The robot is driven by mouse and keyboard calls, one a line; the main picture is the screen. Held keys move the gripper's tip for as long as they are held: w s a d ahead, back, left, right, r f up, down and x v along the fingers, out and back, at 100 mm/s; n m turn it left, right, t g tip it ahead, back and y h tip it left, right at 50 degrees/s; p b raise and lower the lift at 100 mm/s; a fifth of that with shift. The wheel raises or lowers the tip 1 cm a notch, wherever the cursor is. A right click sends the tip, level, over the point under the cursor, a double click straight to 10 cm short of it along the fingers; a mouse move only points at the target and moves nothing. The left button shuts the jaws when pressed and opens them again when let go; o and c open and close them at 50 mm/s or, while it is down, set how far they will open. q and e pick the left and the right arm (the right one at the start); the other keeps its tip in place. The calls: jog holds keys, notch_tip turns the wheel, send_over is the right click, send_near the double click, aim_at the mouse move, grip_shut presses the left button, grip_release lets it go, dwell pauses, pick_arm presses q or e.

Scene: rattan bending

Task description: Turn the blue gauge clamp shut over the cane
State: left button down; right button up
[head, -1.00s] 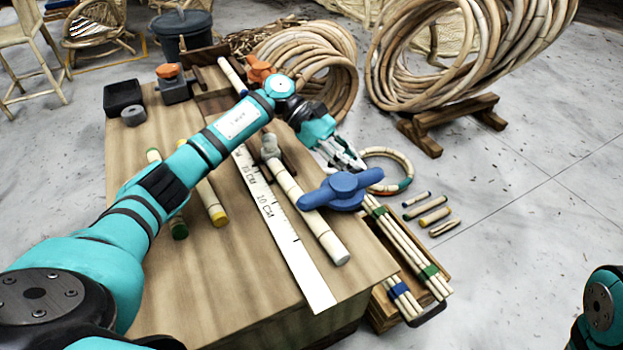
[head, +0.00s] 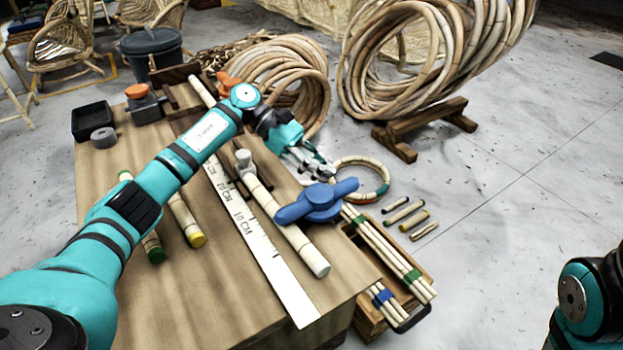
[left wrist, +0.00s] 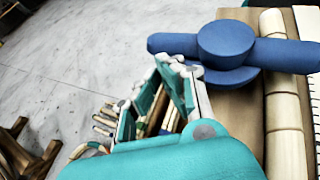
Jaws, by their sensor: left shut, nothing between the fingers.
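The blue gauge clamp (head: 322,204) sits at the right edge of the workbench, its bar lying crosswise. One end of the bar reaches over the pale jointed cane (head: 298,242), which lies beside the white ruler. In the left wrist view the clamp (left wrist: 225,42) shows its round hub close ahead of my fingers, and its bar crosses above the cane (left wrist: 285,110). My left gripper (head: 318,170) is shut and empty, just behind the clamp on its far side. Any contact with the bar is unclear. My right arm shows at the right edge, its gripper out of view.
The white ruler (head: 262,250) lies left of the cane. A crate of cane bundles (head: 385,250) stands against the bench's right side. A cane ring (head: 375,162) and short pieces lie on the floor beyond. Large cane coils (head: 430,60) stand at the back.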

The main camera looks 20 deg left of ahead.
pick_arm(q)
jog(key=v, duration=1)
jog(key=shift+s, duration=0.1)
